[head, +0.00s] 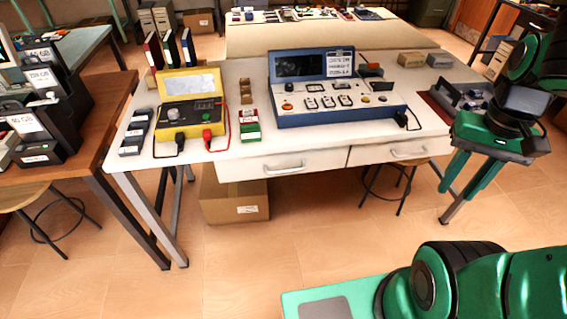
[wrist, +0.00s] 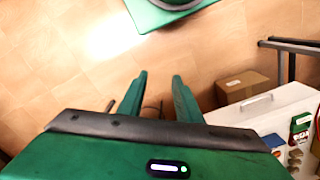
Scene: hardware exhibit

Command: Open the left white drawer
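The left white drawer (head: 240,167) is in the front of the white workbench (head: 225,188) in the head view, and looks shut. It has a pale bar handle (head: 284,168). In the wrist view, a white drawer front (wrist: 285,102) with a bar handle (wrist: 257,100) shows at the right. My gripper (head: 461,190) is in front of the bench's right end, right of the left drawer and apart from its handle. Its two green fingers point downward and stand apart, with nothing between them; they also show in the wrist view (wrist: 158,76).
A second white drawer (head: 372,156) is to the right of the left one. A cardboard box (head: 235,205) is on the floor below the left drawer. A stool (head: 392,190) is under the right drawer. The floor in front of the bench is clear.

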